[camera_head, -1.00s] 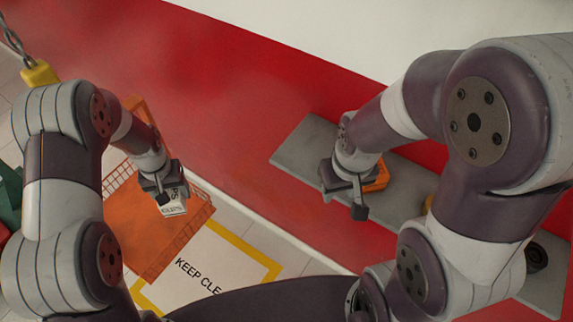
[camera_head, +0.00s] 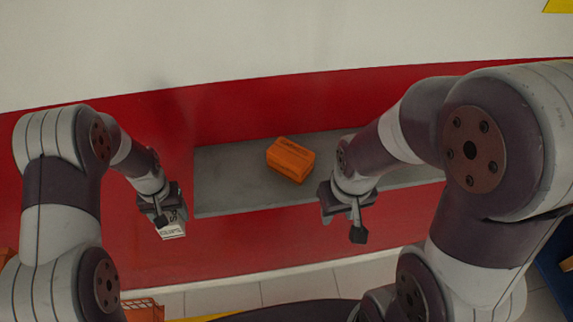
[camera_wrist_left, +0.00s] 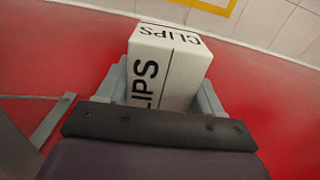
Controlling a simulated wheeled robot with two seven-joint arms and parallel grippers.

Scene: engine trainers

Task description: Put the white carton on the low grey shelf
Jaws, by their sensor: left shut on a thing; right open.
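The white carton (camera_head: 172,225), marked "CLIPS" in black, is held in my left gripper (camera_head: 163,212). In the left wrist view the carton (camera_wrist_left: 168,62) sits between the two grey fingers, which are shut on it. My right gripper (camera_head: 344,218) is open and empty, in front of the shelf's middle.
An orange box (camera_head: 290,160) stands on the shelf between the two grippers. The shelf surface left of it is bare. An orange crate (camera_head: 142,309) shows at the bottom left, and something blue (camera_head: 555,262) at the right.

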